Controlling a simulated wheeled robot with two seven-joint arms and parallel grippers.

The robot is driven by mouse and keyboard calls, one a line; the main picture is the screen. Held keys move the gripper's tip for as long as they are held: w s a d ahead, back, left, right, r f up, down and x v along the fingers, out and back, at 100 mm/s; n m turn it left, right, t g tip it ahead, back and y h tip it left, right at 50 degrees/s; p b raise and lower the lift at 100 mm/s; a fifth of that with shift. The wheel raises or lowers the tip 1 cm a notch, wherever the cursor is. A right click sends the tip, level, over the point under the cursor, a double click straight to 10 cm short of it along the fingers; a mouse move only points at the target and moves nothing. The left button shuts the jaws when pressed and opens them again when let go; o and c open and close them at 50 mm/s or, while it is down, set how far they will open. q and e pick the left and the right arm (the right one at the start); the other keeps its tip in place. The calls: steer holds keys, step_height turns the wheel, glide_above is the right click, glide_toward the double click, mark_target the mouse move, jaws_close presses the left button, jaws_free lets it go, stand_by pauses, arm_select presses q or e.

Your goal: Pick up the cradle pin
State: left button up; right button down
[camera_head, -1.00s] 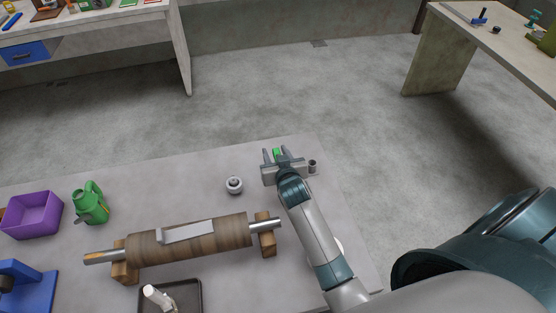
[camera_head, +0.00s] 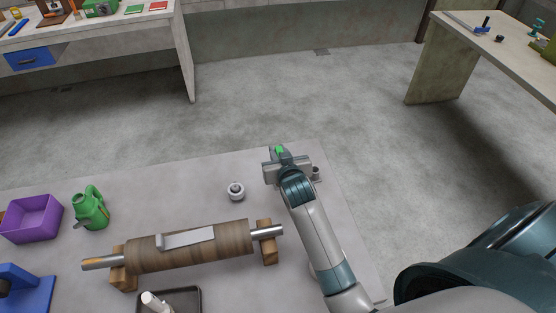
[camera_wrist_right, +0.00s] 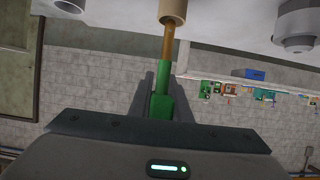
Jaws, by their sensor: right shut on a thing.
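My right gripper (camera_head: 279,153) is at the far right part of the grey table, shut on a green-handled piece, apparently the cradle pin (camera_wrist_right: 161,92). Only its green top (camera_head: 280,149) shows in the head view. In the right wrist view a brown shaft runs from the green handle to a tan cylinder (camera_wrist_right: 173,10). I cannot tell whether the shaft's end is still inside this cylinder. The gripper hides the cylinder in the head view. My left gripper is not in view.
A white ringed part (camera_head: 236,191) stands left of the gripper, and a small grey cup (camera_head: 315,173) close to its right. A wooden roller (camera_head: 220,240) rests on wooden blocks nearer me. A green jug (camera_head: 90,208) and purple bin (camera_head: 33,217) stand at left.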

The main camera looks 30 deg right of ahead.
steer(key=s+d+r+b, duration=0.2)
steer(key=s+d+r, duration=0.5)
steer(key=s, duration=0.1)
steer(key=shift+s+d+r+b, duration=0.15)
steer(key=shift+s+d+b, duration=0.2)
steer(key=shift+s+b, duration=0.05)
